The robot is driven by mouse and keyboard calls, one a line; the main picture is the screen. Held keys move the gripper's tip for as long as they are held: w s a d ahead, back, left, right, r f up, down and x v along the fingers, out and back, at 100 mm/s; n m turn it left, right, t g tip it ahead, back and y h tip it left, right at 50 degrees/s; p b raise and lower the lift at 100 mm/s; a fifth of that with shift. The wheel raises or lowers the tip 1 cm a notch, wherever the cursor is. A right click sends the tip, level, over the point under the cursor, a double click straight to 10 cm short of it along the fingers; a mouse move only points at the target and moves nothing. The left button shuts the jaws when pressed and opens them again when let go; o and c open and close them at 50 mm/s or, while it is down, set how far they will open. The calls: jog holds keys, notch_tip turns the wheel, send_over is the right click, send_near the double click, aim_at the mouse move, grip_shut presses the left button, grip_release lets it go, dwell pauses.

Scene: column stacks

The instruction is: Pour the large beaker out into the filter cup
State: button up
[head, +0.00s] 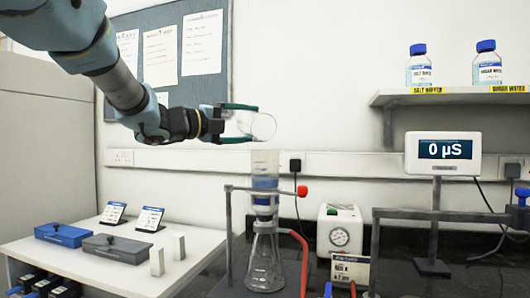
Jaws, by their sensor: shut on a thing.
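My gripper (246,123) is shut on the large beaker (263,127), a clear glass vessel, with one green-tipped finger above it and one below. The beaker is tipped onto its side, with its round end turned to the right and towards me. I see no liquid in it and no stream falling from it. The filter cup (265,162) stands upright just below the beaker, with a gap between them. The cup is clear, with a blue band or blue contents lower down; I cannot tell which. It sits above a conical glass flask (265,268).
A clamp stand (229,240) with a red knob surrounds the filter cup. A pump with a gauge (339,232) stands to its right. A meter (443,150) reads 0 µS. A shelf (460,96) holds two blue-capped bottles.

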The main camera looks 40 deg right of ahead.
jog(key=shift+w+r+n+p, duration=0.2)
jog(key=shift+r+n+p, duration=0.3)
jog(key=shift+p, duration=0.4)
jog(key=shift+w+d+f+n+p, duration=0.1)
jog(key=shift+f+n+p, duration=0.3)
jog(key=shift+p, duration=0.15)
jog(key=shift+f, duration=0.4)
jog(key=shift+w+n+p, duration=0.1)
jog(key=shift+n+p, duration=0.2)
jog(key=shift+p, duration=0.05)
